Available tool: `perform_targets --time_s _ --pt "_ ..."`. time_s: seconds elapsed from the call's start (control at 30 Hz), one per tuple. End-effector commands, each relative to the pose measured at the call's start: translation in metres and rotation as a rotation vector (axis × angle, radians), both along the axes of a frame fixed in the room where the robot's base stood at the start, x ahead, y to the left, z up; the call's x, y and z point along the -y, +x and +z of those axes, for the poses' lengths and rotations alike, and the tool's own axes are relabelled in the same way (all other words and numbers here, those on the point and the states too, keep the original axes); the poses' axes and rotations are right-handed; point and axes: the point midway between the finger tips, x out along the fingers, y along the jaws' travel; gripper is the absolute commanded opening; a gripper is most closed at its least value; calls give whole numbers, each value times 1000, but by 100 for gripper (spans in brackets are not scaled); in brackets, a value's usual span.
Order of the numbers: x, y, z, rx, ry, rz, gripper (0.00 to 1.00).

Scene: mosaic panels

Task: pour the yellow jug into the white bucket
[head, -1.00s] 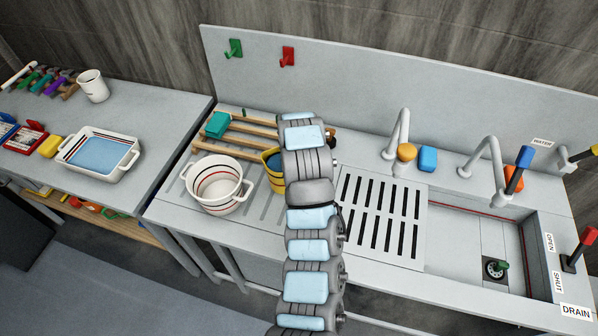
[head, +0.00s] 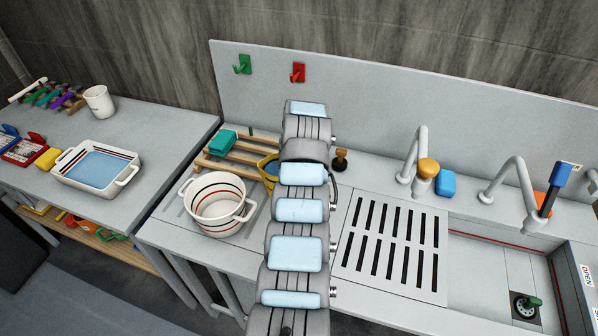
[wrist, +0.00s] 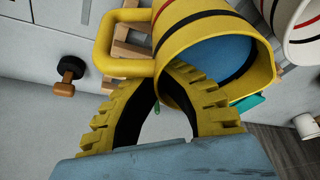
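The yellow jug (head: 264,168) stands on the counter just right of the white bucket, mostly hidden by my arm in the head view. In the wrist view the jug (wrist: 226,87) shows its dark stripe, blue contents and a loop handle on the left. The white bucket (head: 208,219) has dark and red stripes and two side handles; part of it shows in the wrist view (wrist: 305,49). My gripper (wrist: 167,78) has its yellow toothed fingers close at the jug's rim, with a gap between their inner pads. Their grip on the jug is unclear. The handle is outside the fingers.
A wooden rack (head: 255,145) with a teal sponge (head: 222,141) stands behind the bucket. A small brown-handled object (head: 340,160) is right of my arm. The slotted drain board (head: 394,243) is clear. Taps (head: 419,150) stand behind it.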

Motion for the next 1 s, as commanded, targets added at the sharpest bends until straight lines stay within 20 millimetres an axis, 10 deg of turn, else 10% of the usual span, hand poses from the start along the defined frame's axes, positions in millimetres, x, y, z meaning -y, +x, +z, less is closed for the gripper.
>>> perform_targets --time_s 1.0 --pt "-41 5 -8 -6 -5 348 0"
